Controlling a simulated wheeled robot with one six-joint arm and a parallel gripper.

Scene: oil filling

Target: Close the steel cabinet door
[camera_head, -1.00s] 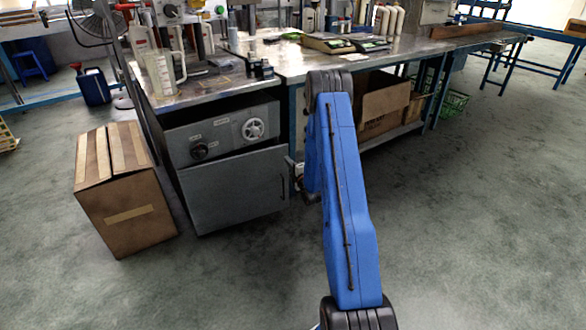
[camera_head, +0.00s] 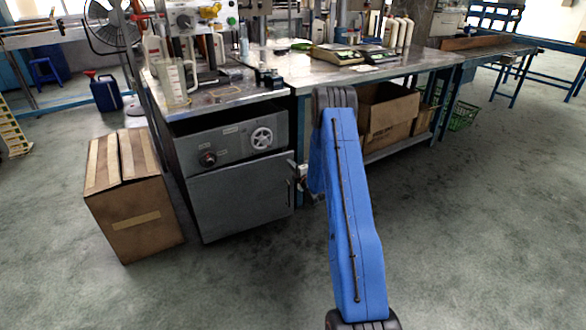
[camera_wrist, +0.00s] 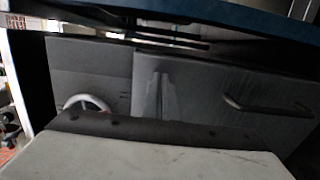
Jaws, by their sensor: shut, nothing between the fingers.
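The steel cabinet (camera_head: 225,140) stands under the left end of the workbench. In the wrist view the door (camera_wrist: 215,95) and handle (camera_wrist: 265,108) fill the right side, with the white handwheel (camera_wrist: 88,102) at left. My gripper (camera_head: 304,186) is just right of the door's edge, partly hidden by my blue arm. It looks shut and empty; the fingertips are not clear.
A cardboard box (camera_head: 132,195) stands on the floor left of the cabinet. The workbench (camera_head: 300,76) with scales and bottles extends right, with a cardboard box (camera_head: 385,112) on its lower shelf. The floor in front is clear.

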